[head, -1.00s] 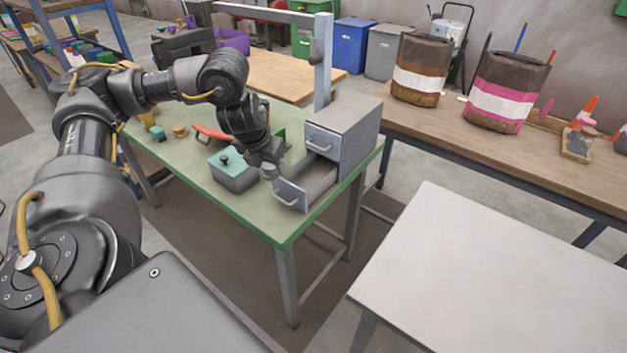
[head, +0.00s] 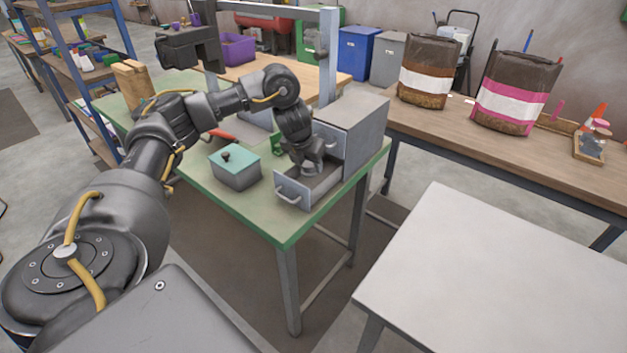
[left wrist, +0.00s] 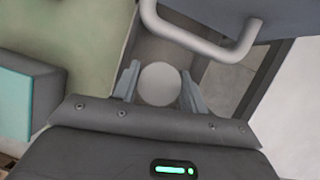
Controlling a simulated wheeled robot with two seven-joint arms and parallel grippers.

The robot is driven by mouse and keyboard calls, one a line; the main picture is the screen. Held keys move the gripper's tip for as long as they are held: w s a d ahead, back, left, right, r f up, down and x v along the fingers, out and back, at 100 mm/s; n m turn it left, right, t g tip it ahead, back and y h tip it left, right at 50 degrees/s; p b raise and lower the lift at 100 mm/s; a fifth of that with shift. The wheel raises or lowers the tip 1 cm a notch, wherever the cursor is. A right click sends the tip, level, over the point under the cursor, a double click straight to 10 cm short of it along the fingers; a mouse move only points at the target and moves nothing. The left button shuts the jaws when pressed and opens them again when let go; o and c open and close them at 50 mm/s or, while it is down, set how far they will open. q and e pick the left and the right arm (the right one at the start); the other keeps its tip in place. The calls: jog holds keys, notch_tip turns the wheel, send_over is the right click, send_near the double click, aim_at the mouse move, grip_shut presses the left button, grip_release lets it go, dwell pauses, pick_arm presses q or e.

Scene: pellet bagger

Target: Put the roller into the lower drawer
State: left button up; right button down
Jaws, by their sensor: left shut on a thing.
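The grey cabinet (head: 362,125) stands on the green table, and its lower drawer (head: 294,194) is pulled open. My left gripper (head: 311,172) is over the open lower drawer, pointing down. In the left wrist view my left gripper (left wrist: 160,90) has its two fingers on either side of a pale round end, which I take to be the roller (left wrist: 160,82). The roller's length is hidden below that end. In the head view the gripper hides it, so I cannot tell whether it touches the drawer floor. My right gripper is not in view.
A grey box with a teal lid (head: 235,167) stands just left of the drawer. The upper drawer's handle (left wrist: 195,38) is close to my gripper in the left wrist view. A red-handled item (head: 222,134) lies behind the box. The white table (head: 500,270) is clear.

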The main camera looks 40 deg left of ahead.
aim_at(314, 183)
pick_arm(q)
jog(key=shift+w+f, duration=0.4)
jog(key=shift+f, duration=0.15)
jog(key=shift+w+d, duration=0.1)
jog(key=shift+w, duration=0.1)
notch_tip(314, 183, down, 3)
jog(key=shift+w+b, duration=0.15)
jog(key=shift+b, duration=0.55)
jog(key=shift+w+f, duration=0.1)
jog(key=shift+f, duration=0.4)
jog(key=shift+r, duration=0.1)
jog(key=o, duration=0.8)
jog(key=shift+c, duration=0.2)
jog(key=shift+o, duration=0.5)
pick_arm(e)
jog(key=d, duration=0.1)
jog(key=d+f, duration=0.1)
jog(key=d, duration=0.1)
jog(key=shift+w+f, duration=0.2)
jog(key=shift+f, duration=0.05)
